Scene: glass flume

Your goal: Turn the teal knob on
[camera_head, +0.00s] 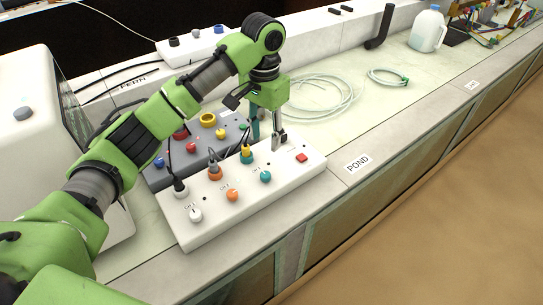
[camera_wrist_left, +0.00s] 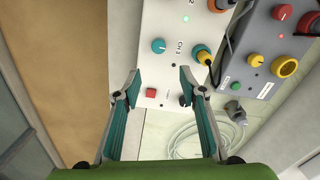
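The teal knob (camera_head: 265,176) is on top of a white control box, third in a row after a white knob (camera_head: 196,214) and an orange knob (camera_head: 232,194). It also shows in the left wrist view (camera_wrist_left: 158,45), beyond the fingertips, beside a "CH 3" label. Its pointer direction is too small to read surely. My left gripper (camera_head: 268,140) is above the far right part of the white box (camera_head: 215,228), pointing down. In the left wrist view its fingers (camera_wrist_left: 160,87) are spread apart with nothing between them, near the red button. It does not touch the knob. My right gripper is not in view.
A red square button (camera_head: 302,157) sits right of the knob. A yellow plug (camera_head: 246,152) in a teal socket is behind it, with other plugs and cables. A grey box (camera_head: 158,178) with knobs stands behind. Coiled hose (camera_head: 320,98) and open counter lie to the right.

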